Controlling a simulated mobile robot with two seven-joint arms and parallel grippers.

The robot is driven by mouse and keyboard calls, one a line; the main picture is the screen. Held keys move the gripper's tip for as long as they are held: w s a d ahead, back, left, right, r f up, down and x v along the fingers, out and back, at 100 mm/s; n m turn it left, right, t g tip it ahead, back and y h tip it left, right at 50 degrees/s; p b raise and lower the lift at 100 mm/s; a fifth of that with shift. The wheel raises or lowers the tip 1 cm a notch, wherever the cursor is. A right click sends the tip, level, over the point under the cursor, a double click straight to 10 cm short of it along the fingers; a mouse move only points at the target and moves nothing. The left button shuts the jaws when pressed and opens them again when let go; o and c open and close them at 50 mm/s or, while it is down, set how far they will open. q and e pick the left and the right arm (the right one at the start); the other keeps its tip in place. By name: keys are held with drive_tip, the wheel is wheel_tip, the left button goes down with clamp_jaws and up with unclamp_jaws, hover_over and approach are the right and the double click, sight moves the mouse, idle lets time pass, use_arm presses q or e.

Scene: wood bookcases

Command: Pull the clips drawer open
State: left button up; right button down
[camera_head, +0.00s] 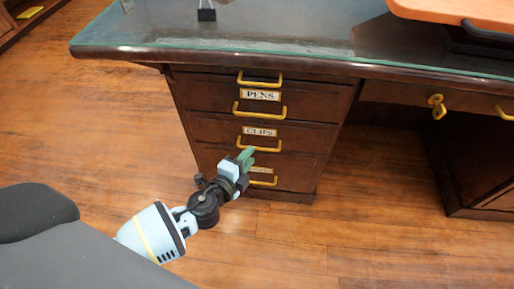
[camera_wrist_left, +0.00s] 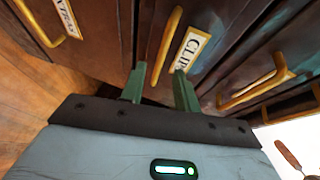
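The clips drawer is in the left pedestal of a dark wooden desk, with a CLIPS label (camera_head: 260,131) on its front. Its yellow handle (camera_head: 258,146) is just below the label. The drawer looks shut. In the left wrist view the clips handle (camera_wrist_left: 166,45) shows between and beyond my two green fingers (camera_wrist_left: 159,78), which are apart. I cannot tell whether they touch it. The CLIPS label (camera_wrist_left: 190,48) is partly behind the right finger. My right gripper is not in view.
The pens handle (camera_head: 260,110) is above and the extras handle (camera_head: 263,182) below, both close to my gripper. The glass-topped desktop (camera_head: 290,35) overhangs the drawers. A black binder clip (camera_head: 206,13) is on it. Wooden floor (camera_head: 370,235) is open in front.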

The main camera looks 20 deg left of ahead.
sight(257, 148)
use_arm(q)
drive_tip(key=shift+b+x, duration=0.55)
drive_tip(key=shift+x, duration=2.2)
clamp_jaws()
